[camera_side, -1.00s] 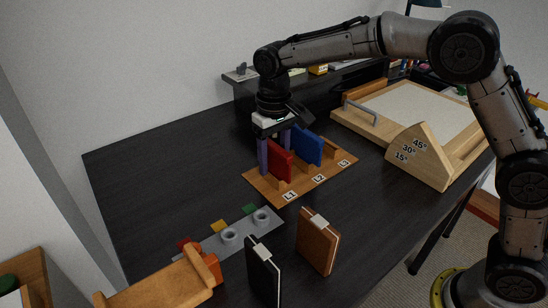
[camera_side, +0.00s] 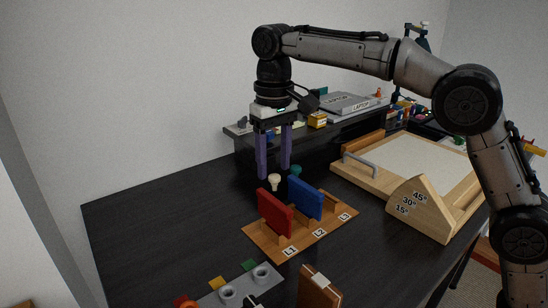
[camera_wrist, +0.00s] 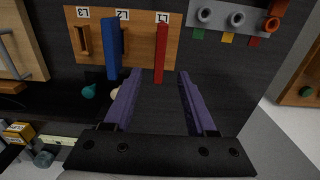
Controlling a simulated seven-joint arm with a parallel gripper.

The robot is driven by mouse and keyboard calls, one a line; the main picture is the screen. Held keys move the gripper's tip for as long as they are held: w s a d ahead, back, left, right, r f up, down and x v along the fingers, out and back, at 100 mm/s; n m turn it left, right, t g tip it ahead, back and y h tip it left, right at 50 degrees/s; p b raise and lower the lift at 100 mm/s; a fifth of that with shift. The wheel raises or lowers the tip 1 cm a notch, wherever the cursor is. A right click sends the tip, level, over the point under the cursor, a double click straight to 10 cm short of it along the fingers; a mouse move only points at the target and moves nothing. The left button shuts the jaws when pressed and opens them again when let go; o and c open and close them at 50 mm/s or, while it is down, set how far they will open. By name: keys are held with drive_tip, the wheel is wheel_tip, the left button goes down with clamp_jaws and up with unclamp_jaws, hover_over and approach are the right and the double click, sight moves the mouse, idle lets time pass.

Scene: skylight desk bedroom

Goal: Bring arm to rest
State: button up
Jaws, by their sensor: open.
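My gripper (camera_side: 274,172) is raised above the desk, fingers pointing down, behind the red board in the side view. Its two purple fingers are apart with nothing between them; the wrist view also shows the empty gap (camera_wrist: 157,76). The wooden rack (camera_side: 262,241) stands below, labelled L1, L2 and L3. A red board (camera_side: 275,213) stands upright at L1 and a blue board (camera_side: 305,199) upright at L2. Both also show in the wrist view, red (camera_wrist: 161,52) and blue (camera_wrist: 112,48). The L3 place (camera_wrist: 84,40) looks empty.
A brown book (camera_side: 318,289) stands at the front. A grey holder (camera_side: 245,285) with round sockets lies left of it. A wooden drawing board (camera_side: 425,160) and angle block (camera_side: 422,209) are at the right. A raised shelf with a laptop (camera_side: 352,103) is behind. The desk's left side is clear.

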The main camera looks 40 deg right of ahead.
drive_tip(key=shift+r, duration=0.35)
